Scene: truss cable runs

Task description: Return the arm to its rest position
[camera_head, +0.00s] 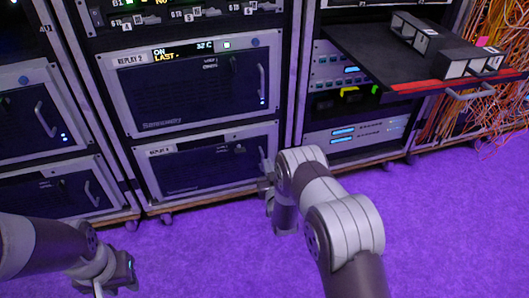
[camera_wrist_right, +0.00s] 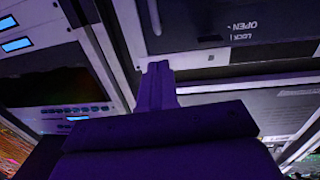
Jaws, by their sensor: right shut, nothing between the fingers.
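My right arm (camera_head: 340,232) reaches from the lower right to the front of the middle rack. Its wrist is near the right edge of the lower dark panel (camera_head: 205,168). In the wrist view my right gripper (camera_wrist_right: 157,75) is shut and empty, its fingers pointing at the gap between rack panels. I cannot tell whether it touches the rack. My left gripper (camera_head: 122,275) hangs low at the lower left over the purple floor, clear of the racks; its fingers are too unclear to tell open from shut.
The middle rack has an upper panel marked REPLAY 2 (camera_head: 185,95) with a side handle. At the right, a dark shelf (camera_head: 375,58) with a red front strip sticks out, carrying grey boxes (camera_head: 468,62). Orange cables (camera_head: 480,115) hang beyond it. The purple floor (camera_head: 450,220) is clear.

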